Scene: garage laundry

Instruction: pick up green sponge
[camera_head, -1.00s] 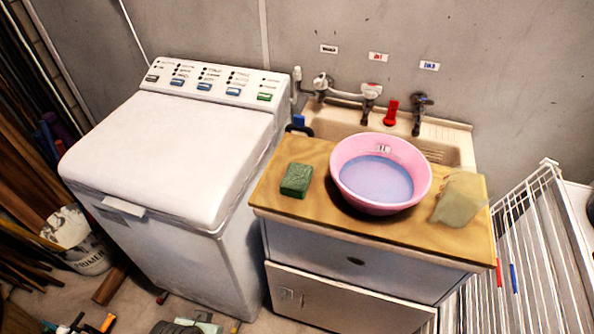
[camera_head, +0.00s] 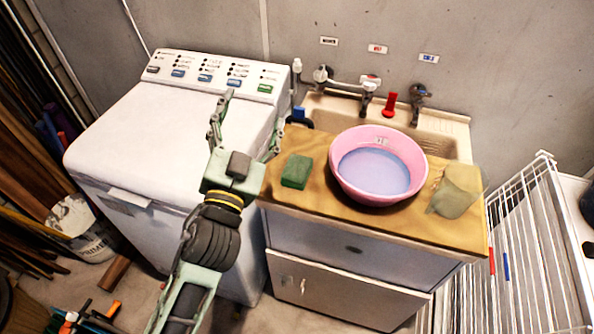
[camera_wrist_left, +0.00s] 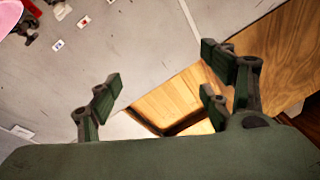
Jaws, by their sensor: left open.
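The green sponge (camera_head: 297,171) lies on the left part of the wooden counter board (camera_head: 330,200), just left of the pink basin (camera_head: 378,165). My left gripper (camera_head: 250,125) is open and empty, raised in front of the washing machine to the left of the sponge. Its fingers point up and away, and they do not touch the sponge. In the left wrist view the open fingers (camera_wrist_left: 165,95) have nothing between them, with wall and wood behind. The sponge does not show in that view. My right gripper is in neither view.
A white washing machine (camera_head: 150,150) stands left of the counter. A sink (camera_head: 445,140) with taps is behind the basin. A white wire rack (camera_head: 525,240) leans at the right. Tools lie on the floor.

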